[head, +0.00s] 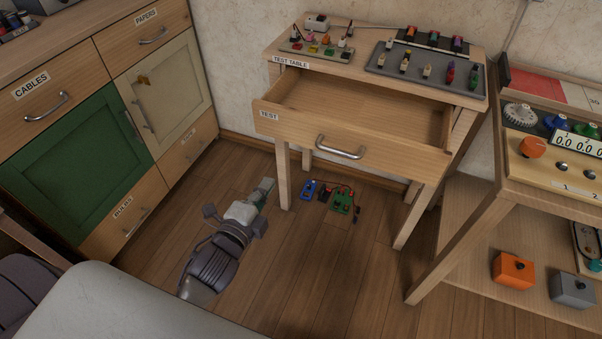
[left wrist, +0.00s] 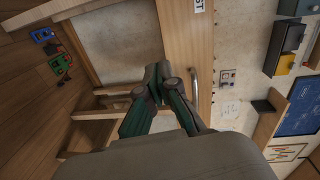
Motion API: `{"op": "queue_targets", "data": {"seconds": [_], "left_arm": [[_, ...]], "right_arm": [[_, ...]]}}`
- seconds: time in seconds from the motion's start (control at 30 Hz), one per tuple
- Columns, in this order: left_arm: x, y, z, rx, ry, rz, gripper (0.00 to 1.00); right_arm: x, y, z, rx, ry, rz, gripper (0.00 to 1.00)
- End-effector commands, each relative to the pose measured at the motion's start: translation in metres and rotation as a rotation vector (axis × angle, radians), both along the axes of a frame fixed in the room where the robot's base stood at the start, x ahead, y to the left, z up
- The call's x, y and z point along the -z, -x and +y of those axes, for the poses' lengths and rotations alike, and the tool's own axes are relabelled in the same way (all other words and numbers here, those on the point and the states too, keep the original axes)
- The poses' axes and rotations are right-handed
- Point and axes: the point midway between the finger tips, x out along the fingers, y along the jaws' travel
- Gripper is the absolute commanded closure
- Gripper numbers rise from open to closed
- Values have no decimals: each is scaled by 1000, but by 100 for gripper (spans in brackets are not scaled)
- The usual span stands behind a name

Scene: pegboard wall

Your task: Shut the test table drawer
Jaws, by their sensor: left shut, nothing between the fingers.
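The test table (head: 290,57) is a light wood table at the back wall. Its drawer (head: 350,139) is pulled well out; its inside looks empty. The drawer front carries a TEST label and a silver bar handle (head: 340,148). My left gripper (head: 268,184) is shut and empty, low in front and to the left of the drawer, apart from the handle in the head view. My right gripper is out of view.
Small parts and a grey tray (head: 378,63) stand on the tabletop. A blue and a green board (head: 341,202) lie on the floor under the table. Cabinets (head: 72,171) stand at the left, a shelved bench (head: 463,225) at the right. Bare floor lies in front.

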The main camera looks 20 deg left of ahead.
Motion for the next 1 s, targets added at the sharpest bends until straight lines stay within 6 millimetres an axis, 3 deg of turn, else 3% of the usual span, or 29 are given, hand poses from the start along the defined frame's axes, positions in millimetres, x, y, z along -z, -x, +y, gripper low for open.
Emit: {"op": "queue_targets", "data": {"seconds": [0.17,0.33,0.8,1.0], "left_arm": [[-29,4,-1,8,-87,-99,100],[-35,-9,-1,9,-96,-109,100],[-34,-103,-5,9,-91,-107,100],[-34,-128,-6,9,-91,-106,100]], "right_arm": [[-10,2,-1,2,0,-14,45],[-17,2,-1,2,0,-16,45],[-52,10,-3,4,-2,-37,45],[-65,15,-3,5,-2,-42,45]]}}
